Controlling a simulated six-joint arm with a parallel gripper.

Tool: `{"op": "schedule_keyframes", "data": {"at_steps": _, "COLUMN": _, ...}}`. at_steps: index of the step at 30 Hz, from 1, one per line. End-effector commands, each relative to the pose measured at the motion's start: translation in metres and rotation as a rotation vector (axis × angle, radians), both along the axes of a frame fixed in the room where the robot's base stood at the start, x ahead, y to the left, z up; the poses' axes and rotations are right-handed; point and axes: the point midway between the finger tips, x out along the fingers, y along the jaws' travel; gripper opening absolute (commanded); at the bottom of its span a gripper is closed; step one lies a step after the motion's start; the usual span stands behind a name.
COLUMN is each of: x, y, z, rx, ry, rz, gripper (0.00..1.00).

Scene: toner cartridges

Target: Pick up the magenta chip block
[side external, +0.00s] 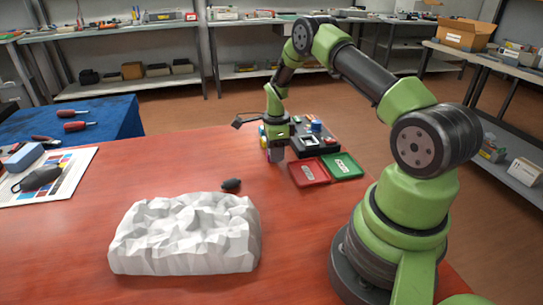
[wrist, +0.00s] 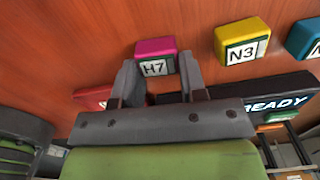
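The magenta chip block (wrist: 155,46) lies on the red table in the wrist view, with a white label reading H7 on its near face. My gripper (wrist: 157,65) is open, its two grey fingers on either side of the block's near end. A gap seems to show at each side, and I cannot tell whether either finger touches it. In the side view my gripper (side external: 277,158) points down, low over the table. The magenta block cannot be made out clearly there.
In the wrist view a yellow N3 block (wrist: 241,41) and a blue block (wrist: 302,39) stand to the right. A red tray (side external: 309,172), a green tray (side external: 343,166) and a white crumpled lump (side external: 185,237) are on the table.

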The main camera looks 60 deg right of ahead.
Motion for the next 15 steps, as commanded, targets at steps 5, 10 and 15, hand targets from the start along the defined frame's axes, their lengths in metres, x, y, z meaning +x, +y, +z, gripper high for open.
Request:
{"op": "schedule_keyframes", "data": {"at_steps": 5, "x": -0.0001, "y": 0.0001, "z": 0.0002, "rx": 0.000, "ry": 0.000, "rz": 0.000, "gripper": 0.15}}
{"op": "schedule_keyframes", "data": {"at_steps": 10, "x": 0.0000, "y": 0.0000, "z": 0.0003, "rx": 0.000, "ry": 0.000, "rz": 0.000, "gripper": 0.15}}
{"op": "schedule_keyframes", "data": {"at_steps": 15, "x": 0.0003, "y": -0.0002, "z": 0.0059, "rx": -0.001, "ry": -0.001, "rz": 0.000, "gripper": 0.15}}
